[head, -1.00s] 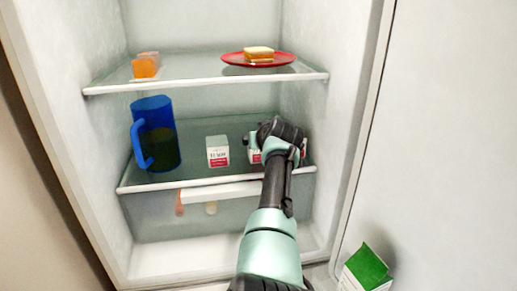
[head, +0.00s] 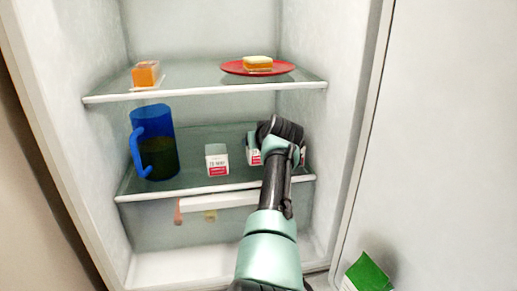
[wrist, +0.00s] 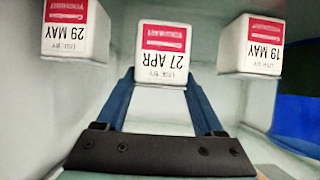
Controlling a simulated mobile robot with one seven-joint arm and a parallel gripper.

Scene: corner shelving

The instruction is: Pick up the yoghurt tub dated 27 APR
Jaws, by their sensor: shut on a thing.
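Three white yoghurt tubs with red labels stand out upside down in the wrist view. The tub dated 27 APR (wrist: 162,52) is in the middle, between the two blue fingers of my gripper (wrist: 163,82), which is shut on it. In the head view this tub (head: 253,149) is partly hidden by my gripper (head: 268,148) and looks raised slightly off the middle shelf. The tub dated 19 MAY (wrist: 250,45) is at right in the wrist view and left of my gripper in the head view (head: 217,160). The tub dated 29 MAY (wrist: 76,30) is mostly hidden in the head view.
A blue jug (head: 154,142) stands at the left of the middle shelf (head: 190,194). The upper shelf (head: 200,92) is close above and holds a red plate (head: 232,68) and an orange item (head: 146,74). A green-topped carton (head: 370,274) is at lower right.

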